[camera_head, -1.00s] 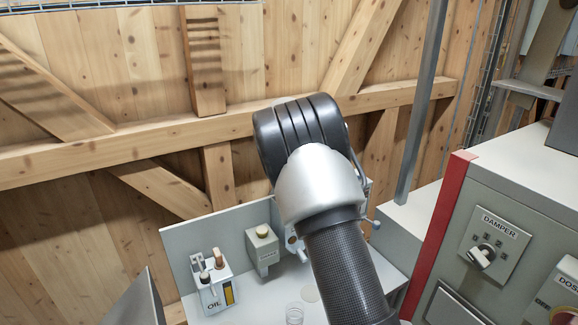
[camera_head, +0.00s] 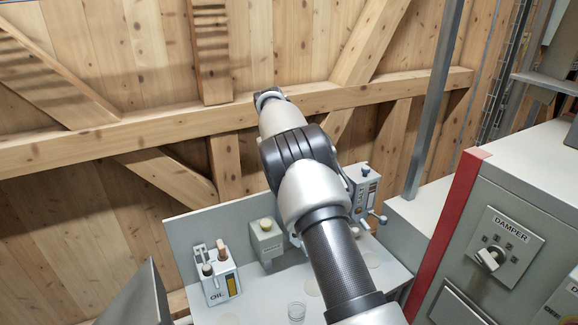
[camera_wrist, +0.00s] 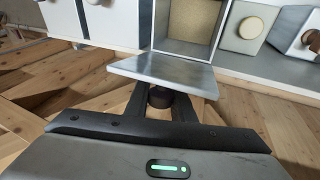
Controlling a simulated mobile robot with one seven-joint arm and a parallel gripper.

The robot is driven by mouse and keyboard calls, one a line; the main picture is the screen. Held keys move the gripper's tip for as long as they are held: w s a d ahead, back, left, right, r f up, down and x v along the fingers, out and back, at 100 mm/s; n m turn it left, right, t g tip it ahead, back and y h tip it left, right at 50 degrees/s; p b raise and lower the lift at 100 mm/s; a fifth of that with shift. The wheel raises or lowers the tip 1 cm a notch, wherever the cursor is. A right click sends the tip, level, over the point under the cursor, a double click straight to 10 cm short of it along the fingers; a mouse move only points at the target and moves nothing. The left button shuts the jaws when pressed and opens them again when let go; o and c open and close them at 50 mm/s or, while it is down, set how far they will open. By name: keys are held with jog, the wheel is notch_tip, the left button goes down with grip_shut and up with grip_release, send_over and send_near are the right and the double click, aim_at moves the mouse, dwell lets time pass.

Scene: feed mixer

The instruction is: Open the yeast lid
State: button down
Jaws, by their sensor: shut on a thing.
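In the wrist view, a flat silver lid (camera_wrist: 165,71) stands swung out from the front of an open box (camera_wrist: 188,45). Tan, grainy contents (camera_wrist: 190,18) show inside; no yeast label is readable. My gripper (camera_wrist: 160,100) is shut on the dark round knob (camera_wrist: 160,96) of this lid, one finger on each side. The lid, its box and my gripper cannot be made out in the head view, where only my arm shows, reaching toward the wooden wall.
A cabinet with a damper switch (camera_head: 492,258) stands at right. A metal post (camera_head: 433,105) rises behind it.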

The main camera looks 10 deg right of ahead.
jog(key=shift+s+f, duration=0.1)
jog(key=c, duration=1.5)
grip_release()
jog(key=v, duration=1.7)
jog(key=shift+r, duration=0.25)
